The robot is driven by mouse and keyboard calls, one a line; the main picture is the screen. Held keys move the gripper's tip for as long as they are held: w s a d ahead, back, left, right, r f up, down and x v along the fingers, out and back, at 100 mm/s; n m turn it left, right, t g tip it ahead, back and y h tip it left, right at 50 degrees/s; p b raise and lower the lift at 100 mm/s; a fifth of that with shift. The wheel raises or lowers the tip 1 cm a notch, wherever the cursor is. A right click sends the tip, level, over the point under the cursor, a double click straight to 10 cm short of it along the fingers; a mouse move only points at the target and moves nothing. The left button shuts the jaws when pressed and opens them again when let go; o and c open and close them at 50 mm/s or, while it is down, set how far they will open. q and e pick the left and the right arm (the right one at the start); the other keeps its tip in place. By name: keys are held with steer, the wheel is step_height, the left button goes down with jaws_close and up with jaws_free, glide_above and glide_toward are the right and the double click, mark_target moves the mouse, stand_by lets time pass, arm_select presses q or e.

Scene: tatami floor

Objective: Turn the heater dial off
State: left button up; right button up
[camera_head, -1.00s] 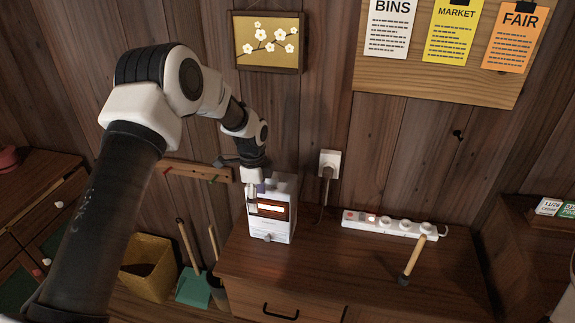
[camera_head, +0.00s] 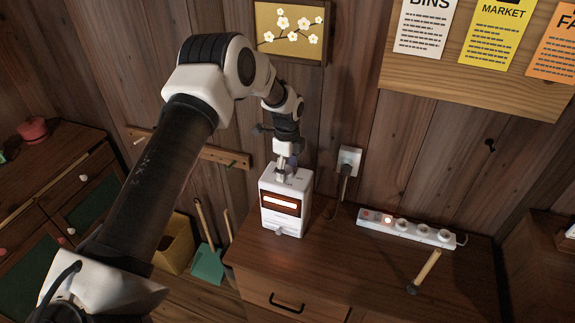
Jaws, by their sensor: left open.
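The heater (camera_head: 284,203) is a small white box standing upright on the wooden cabinet, with a bright glowing bar across its front. A small grey knob (camera_head: 279,232) shows low on its front. My left gripper (camera_head: 284,175) points down at the heater's top, and its fingers are small in view. It is open, and I cannot tell whether it touches the heater. Markings on the heater's top are too small to read, and the gripper covers part of the top. My right gripper is not in view.
A white power strip (camera_head: 408,229) with a red light lies on the cabinet top (camera_head: 340,262), right of the heater. A wooden-handled tool (camera_head: 428,266) lies in front of it. A wall outlet (camera_head: 348,161) with a plug is behind. A yellow bin (camera_head: 177,246) stands on the floor at left.

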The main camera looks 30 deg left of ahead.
arm_select(q)
steer(key=shift+s+r, duration=0.2)
steer(key=shift+s, duration=0.15)
steer(key=c, duration=1.1)
steer(key=shift+c, duration=0.2)
